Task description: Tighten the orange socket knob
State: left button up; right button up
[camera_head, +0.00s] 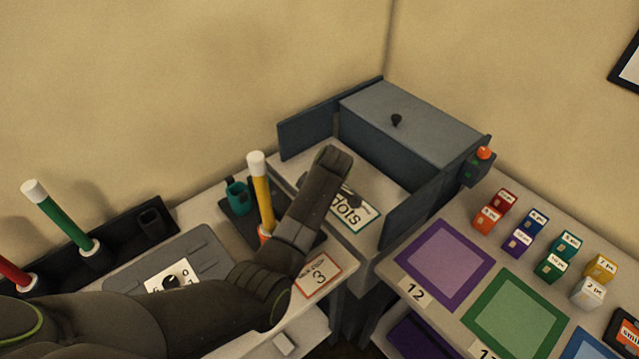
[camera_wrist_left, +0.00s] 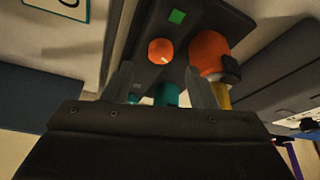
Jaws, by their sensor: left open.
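The orange socket (camera_head: 264,236) holds an upright yellow baton (camera_head: 262,190) on a dark plate. In the left wrist view the orange socket (camera_wrist_left: 208,52) shows large, with a dark knob (camera_wrist_left: 231,68) on its side. A smaller round orange piece with a white mark (camera_wrist_left: 160,50) sits beside it on the dark plate; I cannot tell which one is the named knob. My left gripper (camera_wrist_left: 160,82) is open and empty, with its fingers below and either side of the small orange piece in that view. In the head view my arm hides its fingers. My right gripper is out of view.
A teal cup (camera_head: 238,195) stands left of the baton. Purple and green mats (camera_head: 447,260) and several small blocks occupy the right table.

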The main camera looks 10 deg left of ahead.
pick_arm(q)
jog(key=v, duration=1.2)
jog(key=shift+r, duration=0.25)
jog(key=shift+s+d, duration=0.1)
